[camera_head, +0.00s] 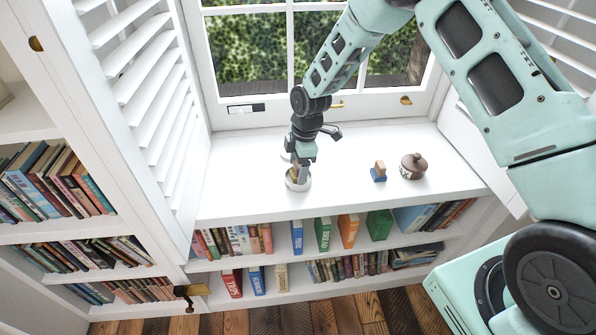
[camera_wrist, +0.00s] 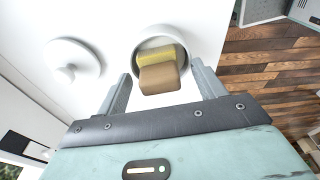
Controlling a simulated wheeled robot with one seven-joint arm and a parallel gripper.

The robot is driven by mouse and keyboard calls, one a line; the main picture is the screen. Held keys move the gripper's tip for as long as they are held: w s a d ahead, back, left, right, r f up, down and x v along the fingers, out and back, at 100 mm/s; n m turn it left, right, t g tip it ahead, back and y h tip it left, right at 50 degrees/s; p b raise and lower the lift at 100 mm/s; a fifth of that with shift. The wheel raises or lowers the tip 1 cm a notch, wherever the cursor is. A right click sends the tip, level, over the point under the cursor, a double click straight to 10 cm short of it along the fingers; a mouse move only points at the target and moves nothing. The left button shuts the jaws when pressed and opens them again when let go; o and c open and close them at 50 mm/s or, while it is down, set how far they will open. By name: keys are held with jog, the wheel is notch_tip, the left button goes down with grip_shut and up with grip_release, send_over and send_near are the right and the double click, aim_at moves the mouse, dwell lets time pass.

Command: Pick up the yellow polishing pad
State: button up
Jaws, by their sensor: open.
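The yellow polishing pad (camera_wrist: 150,55) sits in a round white bowl (camera_wrist: 193,34). It is yellow with a tan block (camera_wrist: 160,78) that seems to be its handle. In the head view the bowl (camera_head: 298,187) stands on the white window sill, and a bit of yellow (camera_head: 294,173) shows inside it. My gripper (camera_wrist: 160,72) is open, with one finger on each side of the tan block and bowl. In the head view my gripper (camera_head: 299,168) points down over the bowl and partly hides the pad. I cannot tell whether the fingers touch anything.
A white knobbed lid (camera_wrist: 72,65) lies beside the bowl in the wrist view. To the right on the sill (camera_head: 340,190) are a blue block with a tan top (camera_head: 378,173) and a brown lidded pot (camera_head: 413,166).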

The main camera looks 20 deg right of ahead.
jog(key=shift+c, duration=0.3)
jog(key=c, duration=1.1)
notch_tip(320, 180, up, 10)
jog(key=shift+r+b, duration=0.1)
jog(key=shift+b, duration=0.25)
jog(key=shift+o, duration=1)
